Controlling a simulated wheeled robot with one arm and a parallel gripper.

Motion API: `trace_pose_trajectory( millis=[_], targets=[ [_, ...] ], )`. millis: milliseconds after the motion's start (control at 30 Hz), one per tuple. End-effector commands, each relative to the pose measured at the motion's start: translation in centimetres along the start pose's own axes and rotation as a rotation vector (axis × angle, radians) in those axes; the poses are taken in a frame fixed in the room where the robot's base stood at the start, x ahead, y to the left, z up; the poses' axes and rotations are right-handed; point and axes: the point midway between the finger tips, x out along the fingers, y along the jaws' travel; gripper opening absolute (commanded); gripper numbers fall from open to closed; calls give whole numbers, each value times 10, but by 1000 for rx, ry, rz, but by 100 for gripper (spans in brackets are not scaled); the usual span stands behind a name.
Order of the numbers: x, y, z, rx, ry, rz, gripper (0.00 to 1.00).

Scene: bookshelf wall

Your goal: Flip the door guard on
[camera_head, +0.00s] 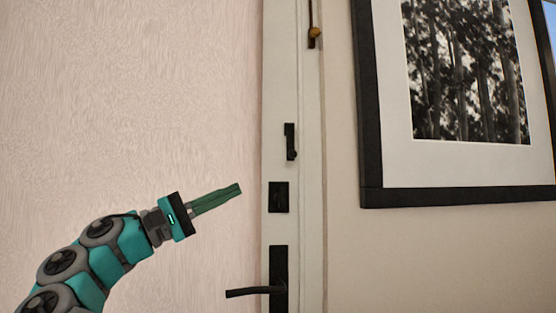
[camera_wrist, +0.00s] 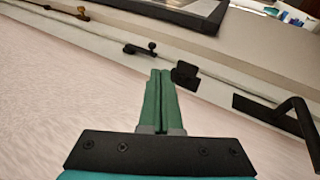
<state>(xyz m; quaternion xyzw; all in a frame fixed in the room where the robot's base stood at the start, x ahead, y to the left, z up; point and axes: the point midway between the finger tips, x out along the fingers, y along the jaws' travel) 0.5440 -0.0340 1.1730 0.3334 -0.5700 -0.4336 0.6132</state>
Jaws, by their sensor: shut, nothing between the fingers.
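A small black latch with a round knob (camera_head: 290,142) is on the white door edge strip, and it also shows in the wrist view (camera_wrist: 140,49). A second dark fitting with a brass-coloured knob (camera_head: 314,35) sits higher up, near the frame, and it shows at the upper left of the wrist view (camera_wrist: 80,13). I cannot tell for sure which of these is the door guard. My gripper (camera_head: 240,188) has its green fingers together and empty. It is left of and below the black latch, apart from it. The fingers also show in the wrist view (camera_wrist: 160,74).
A black square plate (camera_head: 278,197) is below the latch, just right of my fingertips in the picture. Below it is a black lever handle (camera_head: 255,291) that juts out to the left. A framed tree picture (camera_head: 372,197) hangs at right. The pale surface at left is clear.

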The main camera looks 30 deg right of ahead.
Motion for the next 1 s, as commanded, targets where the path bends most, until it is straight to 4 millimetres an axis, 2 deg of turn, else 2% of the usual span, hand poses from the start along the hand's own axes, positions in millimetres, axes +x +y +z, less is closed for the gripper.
trace_pose_trajectory(
  millis=[200, 600, 767, 1000],
  targets=[
    [-14, 11, 0, 26, -1, 35, 0],
    [-12, 12, 1, 28, -2, 36, 0],
    [5, 12, 2, 28, -5, 36, 0],
    [50, 14, 2, 29, -4, 36, 0]
  ],
)
